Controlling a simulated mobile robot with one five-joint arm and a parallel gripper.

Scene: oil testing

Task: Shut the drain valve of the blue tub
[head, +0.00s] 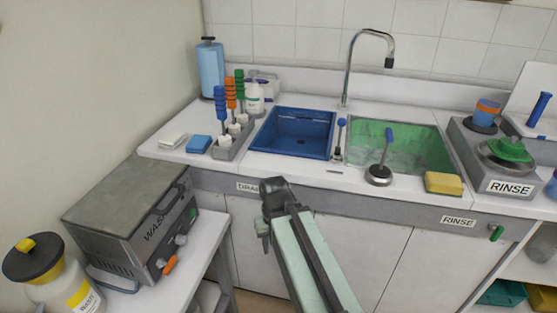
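The blue tub (290,146) is set into the white counter at the left of the sink area. A label (248,187) on the grey front rail below it seems to read DRAIN and is partly covered. My gripper (274,192) is in front of that rail, just right of the label, at the end of my arm reaching in from the bottom. I see no drain valve handle for this tub; my gripper may hide it. The gripper's fingers are dark and small, and I cannot tell whether they are open or touching anything.
A green basin (415,152) lies to the right. A RINSE label (458,222) and a green handle (496,232) are on the rail's right end. A WASH machine (130,215) stands on a side table at left.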

